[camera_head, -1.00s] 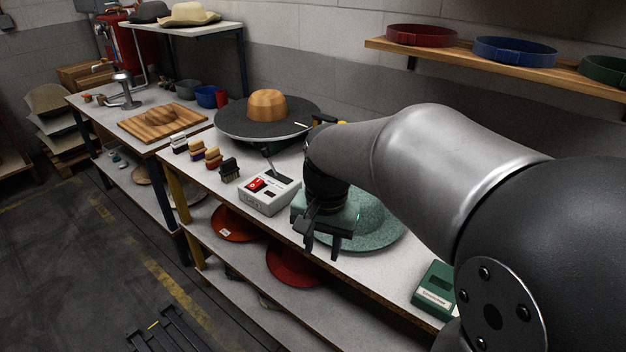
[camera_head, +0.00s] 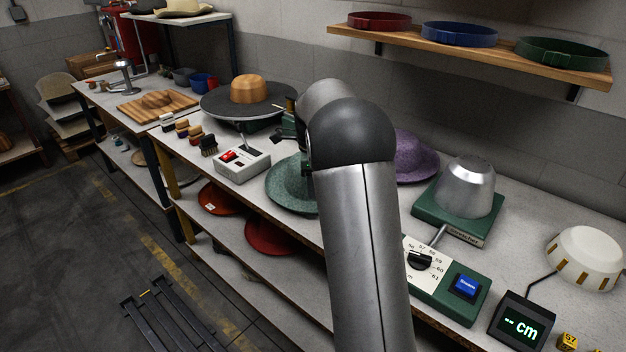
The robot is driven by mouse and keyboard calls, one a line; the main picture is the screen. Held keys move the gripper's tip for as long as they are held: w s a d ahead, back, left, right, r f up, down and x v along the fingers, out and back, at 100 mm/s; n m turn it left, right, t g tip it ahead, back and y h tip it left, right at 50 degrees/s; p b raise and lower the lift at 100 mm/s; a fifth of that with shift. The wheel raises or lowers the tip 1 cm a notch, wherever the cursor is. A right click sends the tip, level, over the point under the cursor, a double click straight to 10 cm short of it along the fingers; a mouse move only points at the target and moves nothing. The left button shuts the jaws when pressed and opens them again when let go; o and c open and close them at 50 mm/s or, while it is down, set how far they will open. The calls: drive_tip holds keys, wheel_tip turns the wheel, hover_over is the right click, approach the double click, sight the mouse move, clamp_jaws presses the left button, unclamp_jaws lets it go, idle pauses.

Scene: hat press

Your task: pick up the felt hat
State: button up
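A teal-green felt hat (camera_head: 287,186) lies on the white bench top near its front edge, left of my arm. Its right part is hidden behind the arm. A purple felt hat (camera_head: 415,156) lies farther back, just right of my arm, with its left side hidden. My gripper (camera_head: 283,128) shows as a small dark shape at the arm's far end, behind and above the green hat and apart from it. The arm's joint covers much of it, so I cannot make out the finger gap. No hat shows in it.
A hat press with a wooden crown block (camera_head: 248,88) and a control box (camera_head: 242,164) stand to the left, with several brushes nearby. A metal stretcher dome (camera_head: 466,186), its dial panel (camera_head: 430,268) and a cm display (camera_head: 519,322) are on the right. A wooden shelf (camera_head: 480,53) hangs above.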

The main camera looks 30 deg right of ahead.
hover_over(309, 210)
drive_tip(key=s, duration=0.1)
drive_tip(key=f, duration=0.4)
drive_tip(key=shift+d, duration=0.2)
drive_tip(key=f, duration=0.2)
drive_tip(key=w+f+p, duration=0.1)
drive_tip(key=f, duration=0.1)
drive_tip(key=shift+a+f, duration=0.1)
drive_tip(key=shift+a, duration=0.1)
drive_tip(key=shift+f, duration=0.5)
clamp_jaws()
